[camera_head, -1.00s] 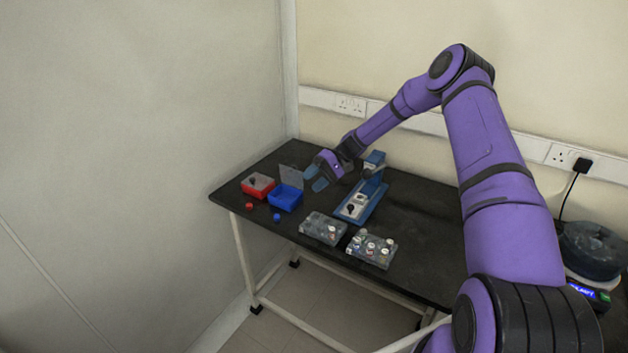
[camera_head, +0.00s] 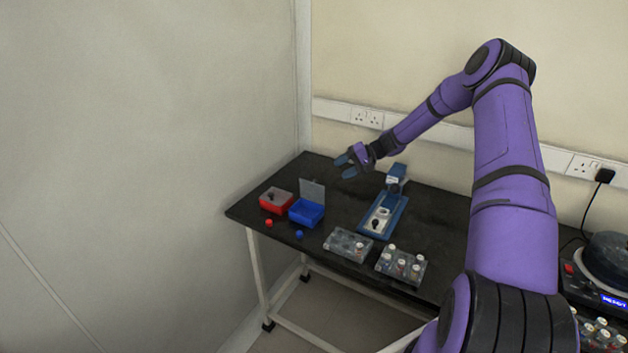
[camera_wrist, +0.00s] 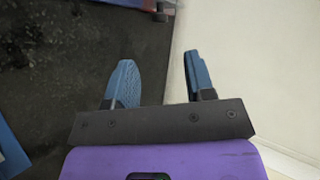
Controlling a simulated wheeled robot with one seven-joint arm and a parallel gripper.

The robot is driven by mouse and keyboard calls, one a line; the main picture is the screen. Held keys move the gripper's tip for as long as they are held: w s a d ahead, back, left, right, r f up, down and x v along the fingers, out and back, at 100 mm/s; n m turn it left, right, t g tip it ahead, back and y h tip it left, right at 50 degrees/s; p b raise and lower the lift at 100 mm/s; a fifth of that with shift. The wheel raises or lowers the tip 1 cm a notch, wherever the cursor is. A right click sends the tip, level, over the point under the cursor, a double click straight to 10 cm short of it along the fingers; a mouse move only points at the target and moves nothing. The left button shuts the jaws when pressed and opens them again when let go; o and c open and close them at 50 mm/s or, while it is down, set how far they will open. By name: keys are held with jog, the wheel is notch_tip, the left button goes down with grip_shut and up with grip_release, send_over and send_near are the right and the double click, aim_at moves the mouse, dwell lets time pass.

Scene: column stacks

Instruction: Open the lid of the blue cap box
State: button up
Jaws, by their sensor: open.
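The blue cap box (camera_head: 306,212) stands on the left part of the black table. Its clear grey lid (camera_head: 313,190) stands upright at the box's back edge, so the box is open and its blue inside shows. My gripper (camera_head: 347,167) is above the table, up and to the right of the lid and apart from it. In the wrist view my gripper (camera_wrist: 158,75) has its two blue fingers spread, with nothing between them. The box and lid cannot be made out in the wrist view.
A red box (camera_head: 276,202) with its lid down stands left of the blue box. A red cap (camera_head: 268,223) and a blue cap (camera_head: 299,234) lie in front. A blue device (camera_head: 393,213) and two racks (camera_head: 348,245) (camera_head: 401,265) stand to the right. Walls border the table.

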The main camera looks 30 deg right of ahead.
aim_at(314, 190)
jog(key=x, duration=0.9)
jog(key=shift+a, duration=0.25)
jog(key=shift+f, duration=0.1)
jog(key=shift+c, duration=0.4)
